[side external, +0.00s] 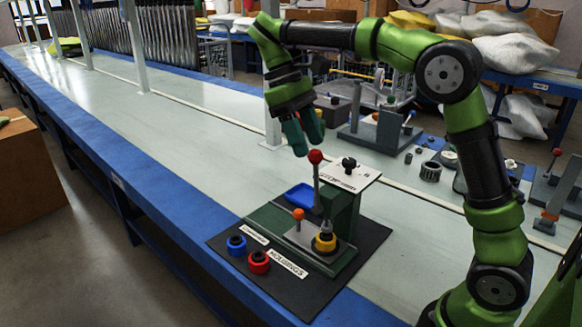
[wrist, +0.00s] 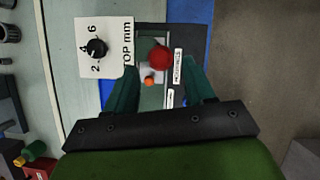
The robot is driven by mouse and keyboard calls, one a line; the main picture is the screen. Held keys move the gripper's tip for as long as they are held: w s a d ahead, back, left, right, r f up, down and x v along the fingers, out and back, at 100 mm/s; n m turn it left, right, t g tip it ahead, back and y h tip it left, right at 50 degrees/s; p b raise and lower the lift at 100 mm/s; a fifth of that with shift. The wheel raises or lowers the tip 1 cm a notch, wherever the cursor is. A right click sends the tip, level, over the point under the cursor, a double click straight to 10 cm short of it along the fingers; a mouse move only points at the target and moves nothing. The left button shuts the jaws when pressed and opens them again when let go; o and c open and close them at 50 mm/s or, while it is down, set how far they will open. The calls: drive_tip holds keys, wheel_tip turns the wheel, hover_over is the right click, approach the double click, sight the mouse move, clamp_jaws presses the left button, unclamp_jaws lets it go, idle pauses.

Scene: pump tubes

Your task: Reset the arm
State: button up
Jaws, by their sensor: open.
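My gripper (side external: 303,138) is open and empty, above the green press fixture (side external: 345,212) in the side view. Its two teal fingers also show in the wrist view (wrist: 161,88), spread apart. Below the fingers stands the press lever with a red ball knob (side external: 315,156), apart from them in the side view; the knob also shows in the wrist view (wrist: 159,57). An orange knob (side external: 298,214) stands on the fixture's base. A yellow ring part (side external: 325,242) sits at the front of the fixture, under the press.
A blue ring (side external: 236,245) and a red ring (side external: 259,262) lie on the black mat (side external: 300,290) by labels. A blue tray (side external: 301,196) sits behind the lever. A white dial plate (side external: 345,172) tops the fixture. The bench (side external: 170,130) is clear to the left.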

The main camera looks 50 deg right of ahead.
drive_tip(key=shift+s+d+r+t, duration=0.6)
drive_tip(key=shift+s+r+t, duration=0.1)
drive_tip(key=shift+r, duration=0.1)
drive_tip(key=s+a+f+m+t+y, duration=0.2)
drive_tip(key=s+f+m+t, duration=0.4)
drive_tip(key=s+t, duration=0.4)
drive_tip(key=s+a+f, duration=0.1)
drive_tip(key=s, duration=0.1)
drive_tip(key=shift+s+m+t+y, duration=0.3)
drive_tip(key=shift+y, duration=0.1)
